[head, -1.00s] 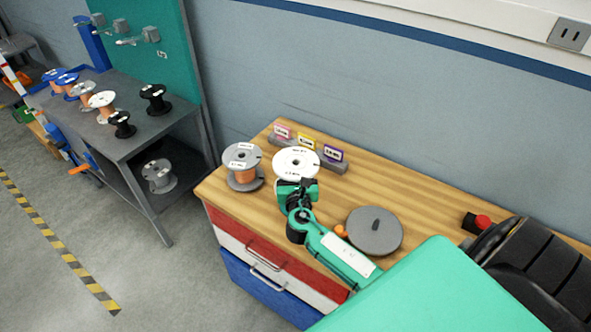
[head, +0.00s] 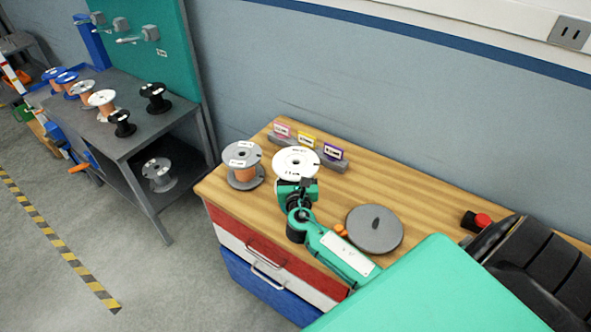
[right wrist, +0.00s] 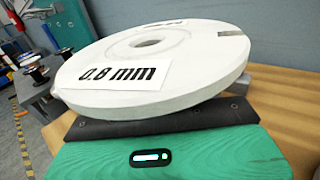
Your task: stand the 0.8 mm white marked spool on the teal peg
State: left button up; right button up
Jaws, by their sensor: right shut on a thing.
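The white spool (head: 284,163) is at the left part of the wooden bench top in the head view. In the right wrist view the white spool (right wrist: 150,58) fills the top, its flange label reading 0.8 mm and its centre hole showing. My right gripper (head: 298,184) is shut on it from the near side, with the dark jaw (right wrist: 160,122) just below the flange. The spool's core is hidden; I cannot tell whether the spool touches the bench. I cannot make out a teal-coloured peg. My left gripper is not in view.
A grey spool with orange wire (head: 244,176) stands close left of the white one. A grey holder with cards (head: 325,162) is behind. A grey disc with a dark upright stub (head: 377,237) lies right. A grey cart (head: 150,126) with several spools stands beside a teal pegboard (head: 160,70).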

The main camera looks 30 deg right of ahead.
jog(key=shift+f, duration=0.15)
jog(key=shift+f+b, duration=1)
jog(key=shift+f, duration=0.25)
dwell(0.4)
jog(key=shift+f, duration=0.15)
dwell(0.3)
jog(key=shift+f+b, duration=0.9)
jog(key=shift+f, duration=0.45)
jog(key=shift+f, duration=0.15)
dwell(0.4)
jog(key=shift+f+b, duration=0.4)
jog(key=shift+f, duration=0.25)
jog(key=shift+f, duration=0.1)
